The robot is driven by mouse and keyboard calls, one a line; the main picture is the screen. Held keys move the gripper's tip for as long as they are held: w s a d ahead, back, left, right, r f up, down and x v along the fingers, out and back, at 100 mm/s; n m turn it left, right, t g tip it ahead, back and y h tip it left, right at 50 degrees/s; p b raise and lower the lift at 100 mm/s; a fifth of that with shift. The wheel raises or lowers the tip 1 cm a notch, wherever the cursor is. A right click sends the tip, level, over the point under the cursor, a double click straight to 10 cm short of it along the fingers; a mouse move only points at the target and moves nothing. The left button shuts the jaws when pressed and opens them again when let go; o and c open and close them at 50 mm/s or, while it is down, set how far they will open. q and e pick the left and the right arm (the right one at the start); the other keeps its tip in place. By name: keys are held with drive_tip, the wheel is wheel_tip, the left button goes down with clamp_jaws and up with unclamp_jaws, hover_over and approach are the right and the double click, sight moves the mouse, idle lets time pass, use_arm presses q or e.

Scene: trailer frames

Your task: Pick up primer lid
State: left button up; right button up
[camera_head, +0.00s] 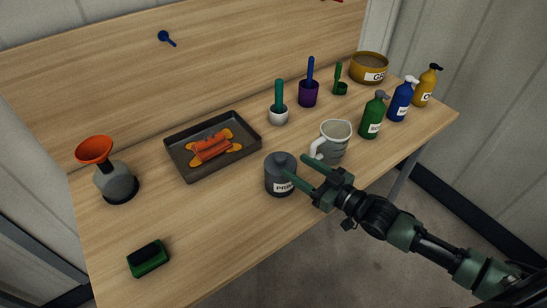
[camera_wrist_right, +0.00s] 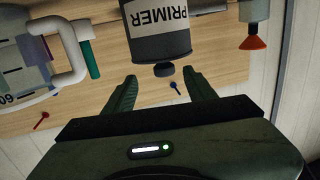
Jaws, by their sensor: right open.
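The primer lid (camera_head: 281,159) is dark grey with a small knob and sits on the grey primer jar (camera_head: 281,183), near the table's front edge. In the right wrist view the jar (camera_wrist_right: 162,18) shows upside down, its lid (camera_wrist_right: 158,48) and round knob (camera_wrist_right: 164,70) facing my fingers. My right gripper (camera_head: 298,166) is open and empty, its green fingers just right of the lid. In the wrist view the fingertips of the right gripper (camera_wrist_right: 161,76) stand either side of the knob, with gaps. My left gripper is out of view.
A baking tray (camera_head: 180,172), a flask with an orange funnel (camera_head: 95,150) and a green sponge (camera_head: 148,258) lie left. Several bottles (camera_head: 373,116) stand right. The front-left wooden table (camera_head: 205,225) is clear.

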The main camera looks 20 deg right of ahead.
sight(285, 161)
drive_tip(key=x, duration=0.2)
drive_tip(key=p+x, duration=0.1)
drive_tip(key=shift+s+a+r, duration=0.15)
drive_tip(key=shift+r, duration=0.1)
drive_tip(key=p+x, duration=0.1)
drive_tip(key=x, duration=0.2)
drive_tip(key=shift+a+f, duration=0.2)
drive_tip(key=shift+w+a, duration=0.1)
drive_tip(key=shift+w, duration=0.15)
clamp_jaws()
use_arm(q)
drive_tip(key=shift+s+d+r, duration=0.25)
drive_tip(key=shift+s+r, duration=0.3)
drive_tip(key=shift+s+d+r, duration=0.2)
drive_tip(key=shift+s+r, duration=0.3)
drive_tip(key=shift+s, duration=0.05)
